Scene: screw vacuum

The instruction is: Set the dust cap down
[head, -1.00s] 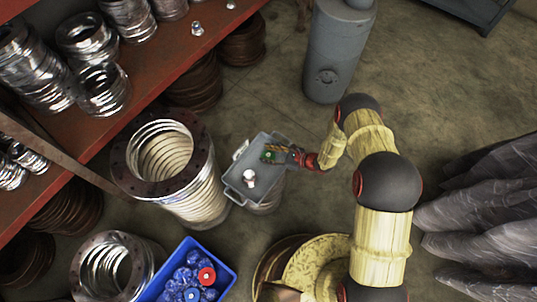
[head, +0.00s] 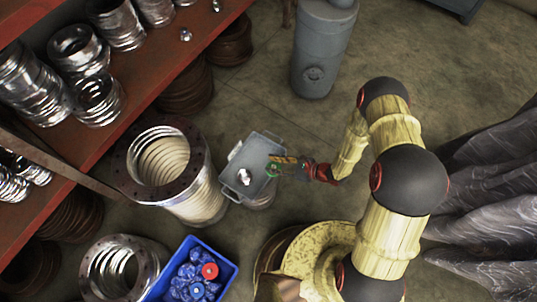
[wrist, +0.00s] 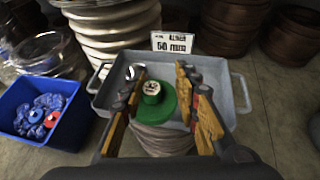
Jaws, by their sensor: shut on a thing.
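The dust cap is a green piece with a wide flange and a raised hub with a pale top; it shows between my fingers in the wrist view (wrist: 155,97). In the head view the dust cap (head: 272,170) is a small green patch, partly hidden by the fingers. My gripper (head: 279,161) is at the right side of the grey tray (head: 262,144), shut on the cap. In the wrist view my gripper (wrist: 160,84) has one wood-coloured finger on each side of it. I cannot tell the cap's height above the tray.
A small shiny metal piece (head: 244,177) lies in the tray. A tall ribbed metal bellows (head: 205,195) stands left of the tray. A blue bin (head: 226,268) with blue and red pieces is in front. A grey cylinder (head: 322,50) stands behind, with open floor between.

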